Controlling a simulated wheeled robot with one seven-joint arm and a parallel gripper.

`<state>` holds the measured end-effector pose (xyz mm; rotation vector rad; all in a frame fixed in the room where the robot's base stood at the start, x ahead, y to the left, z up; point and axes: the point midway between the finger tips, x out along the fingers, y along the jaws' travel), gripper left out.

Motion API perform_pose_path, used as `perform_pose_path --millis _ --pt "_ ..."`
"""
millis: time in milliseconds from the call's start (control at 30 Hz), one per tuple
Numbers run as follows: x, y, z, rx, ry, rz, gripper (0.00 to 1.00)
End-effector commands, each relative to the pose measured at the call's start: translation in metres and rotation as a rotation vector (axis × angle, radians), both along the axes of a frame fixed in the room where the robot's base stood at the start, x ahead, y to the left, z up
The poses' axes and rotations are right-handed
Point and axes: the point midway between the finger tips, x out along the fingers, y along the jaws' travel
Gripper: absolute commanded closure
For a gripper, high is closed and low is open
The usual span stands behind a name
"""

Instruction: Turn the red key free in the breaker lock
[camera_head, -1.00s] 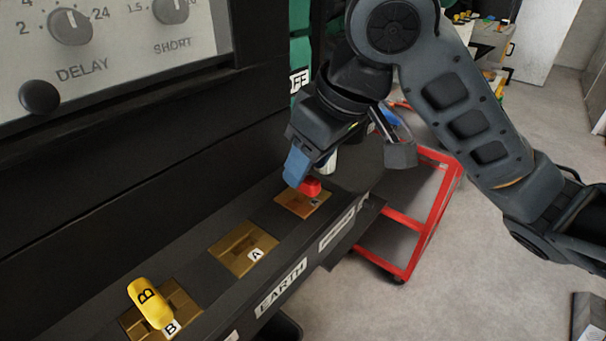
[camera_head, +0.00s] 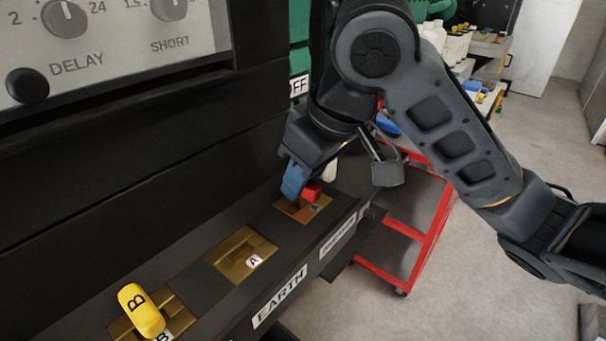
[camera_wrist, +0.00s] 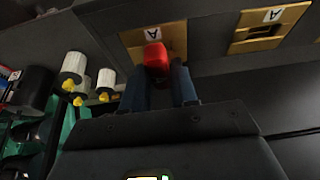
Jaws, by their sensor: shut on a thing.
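The red key (camera_head: 312,190) sits in the farthest brass lock plate (camera_head: 292,212) on the dark ledge. In the wrist view the red key (camera_wrist: 156,56) stands between the tips of my blue fingers, in front of a brass plate (camera_wrist: 127,40) labelled A. My gripper (camera_head: 296,187) is shut on the red key, and its far finger is mostly hidden in the head view. My gripper also shows in the wrist view (camera_wrist: 163,78). The key's shaft and slot are hidden.
A middle brass plate (camera_head: 240,256) labelled A holds no key. A yellow key marked B (camera_head: 140,310) sits in the nearest plate. The dark panel wall rises behind the ledge. A red-framed cart (camera_head: 425,240) stands to the right, beside open floor.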

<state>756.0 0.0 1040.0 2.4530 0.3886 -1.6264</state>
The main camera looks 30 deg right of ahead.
Motion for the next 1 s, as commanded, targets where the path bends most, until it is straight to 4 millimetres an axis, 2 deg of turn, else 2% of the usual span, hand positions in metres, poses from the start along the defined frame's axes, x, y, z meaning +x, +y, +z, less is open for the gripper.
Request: perform_pose_path --millis 33,167,367,1000 --pt "0.0 0.0 0.0 0.0 0.0 0.0 0.87" --pt "0.0 0.0 0.0 0.0 0.0 0.0 0.99" --pt "0.0001 -0.0004 -0.0007 0.0 0.001 0.048 1.0" --pt "0.0006 0.0003 -0.0006 0.002 0.002 0.877 1.0"
